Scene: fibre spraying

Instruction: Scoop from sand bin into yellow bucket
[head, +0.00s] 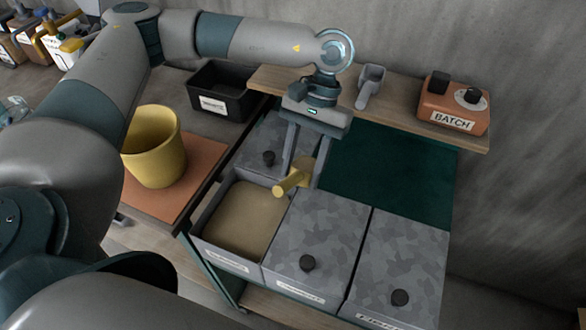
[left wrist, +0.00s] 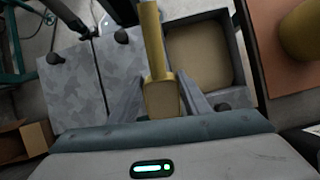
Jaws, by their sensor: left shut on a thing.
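My left gripper (head: 302,180) is shut on a yellow scoop (head: 290,183), held above the bins near the open sand bin's right rim. In the left wrist view the scoop (left wrist: 153,45) extends away between the two fingers. Whether it holds sand cannot be told. The open sand bin (head: 200,240) holds level-looking tan sand (head: 241,211); the sand also shows right of the scoop in the left wrist view (left wrist: 202,55). The yellow bucket (head: 155,150) stands upright on an orange-brown mat (head: 190,190), left of the bin. My right gripper is out of view.
Grey patterned lids with black knobs cover neighbouring bins (head: 318,235) (head: 402,255). A dark green panel (head: 385,170) is clear.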

